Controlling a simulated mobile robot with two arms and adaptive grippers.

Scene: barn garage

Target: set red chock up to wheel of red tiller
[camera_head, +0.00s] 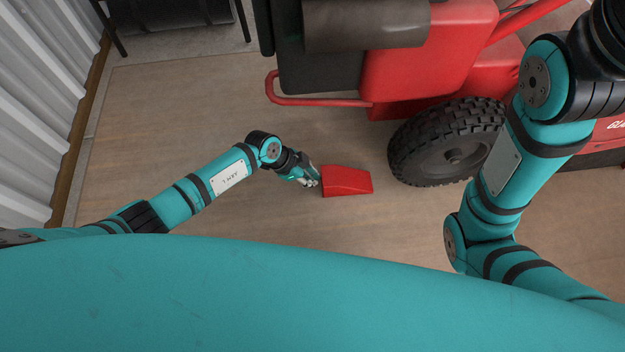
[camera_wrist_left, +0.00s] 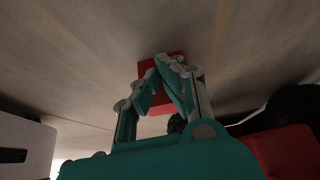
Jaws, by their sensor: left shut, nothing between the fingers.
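The red chock (camera_head: 347,181) lies on the floor in the head view, a little left of the black wheel (camera_head: 447,142) of the red tiller (camera_head: 425,60), with a narrow gap between them. My left gripper (camera_head: 314,182) is shut and empty, its fingertips right at the chock's left end. In the left wrist view the shut fingers (camera_wrist_left: 165,62) cover part of the chock (camera_wrist_left: 146,68); whether they touch it I cannot tell. The wheel shows dark at the right of that view (camera_wrist_left: 291,106). My right gripper is out of view.
The wooden floor (camera_head: 180,120) is clear left of the chock. A red bar (camera_head: 315,101) sticks out from the tiller above the chock. A corrugated wall (camera_head: 40,100) stands at the left, and a dark cylinder on a stand (camera_head: 170,14) at the top left.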

